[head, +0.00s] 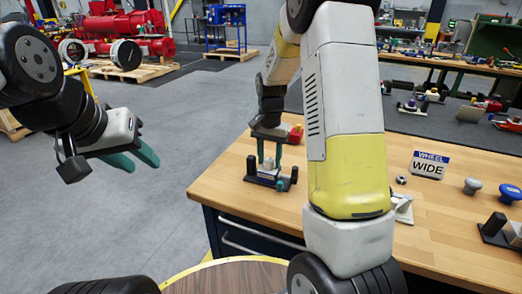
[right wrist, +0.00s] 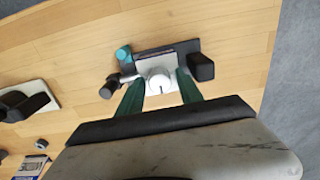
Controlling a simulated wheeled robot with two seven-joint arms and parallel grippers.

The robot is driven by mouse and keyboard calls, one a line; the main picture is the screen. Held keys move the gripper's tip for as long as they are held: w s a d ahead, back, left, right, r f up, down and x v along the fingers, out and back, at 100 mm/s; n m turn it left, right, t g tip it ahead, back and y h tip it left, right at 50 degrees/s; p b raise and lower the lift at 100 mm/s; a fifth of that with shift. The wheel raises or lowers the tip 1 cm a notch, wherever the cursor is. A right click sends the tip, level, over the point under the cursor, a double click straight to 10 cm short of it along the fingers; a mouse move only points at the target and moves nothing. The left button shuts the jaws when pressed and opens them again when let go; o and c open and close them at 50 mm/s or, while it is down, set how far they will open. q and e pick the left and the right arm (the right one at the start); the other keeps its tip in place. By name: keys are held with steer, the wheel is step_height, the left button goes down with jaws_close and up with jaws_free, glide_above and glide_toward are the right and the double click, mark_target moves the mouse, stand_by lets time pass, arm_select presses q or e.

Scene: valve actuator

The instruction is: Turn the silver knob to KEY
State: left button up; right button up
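The silver knob (right wrist: 160,82) is a pale round cap on a small dark-based device (head: 268,180) near the table's left edge. My right gripper (right wrist: 159,80) reaches down over it with one green finger on each side. The fingers are open, and a narrow gap shows between each finger and the knob. It also shows in the head view (head: 270,160), above the same device. My left gripper (head: 152,172) is open and empty, out over the floor at the left. No KEY mark is legible in either view.
The device has a black post (right wrist: 201,67) and a teal cap (right wrist: 123,53) beside the knob. A sign reading WHEEL WIDE (head: 429,165) stands on the wooden table (head: 450,240). A grey knob (head: 473,186) and a blue knob (head: 509,191) are at the right. My right arm hides part of the table.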

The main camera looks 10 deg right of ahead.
mark_target(270, 160)
steer(key=shift+o, duration=0.3)
step_height(270, 160, up, 8)
steer(key=shift+f, duration=0.25)
steer(key=shift+r, duration=0.15)
steer(key=shift+s+r, duration=0.1)
steer(key=shift+r, duration=0.15)
steer(key=s+a+r+n+t+y, duration=0.1)
steer(key=s+r+n+t, duration=0.2)
steer(key=s, duration=0.8)
steer(key=s+a+r+n+t+y, duration=0.1)
steer(key=s+r+n+t, duration=0.2)
steer(key=s+r, duration=0.5)
steer(key=s+n, duration=0.1)
steer(key=s, duration=0.3)
steer(key=shift+s+r, duration=0.25)
steer(key=shift+s, duration=0.05)
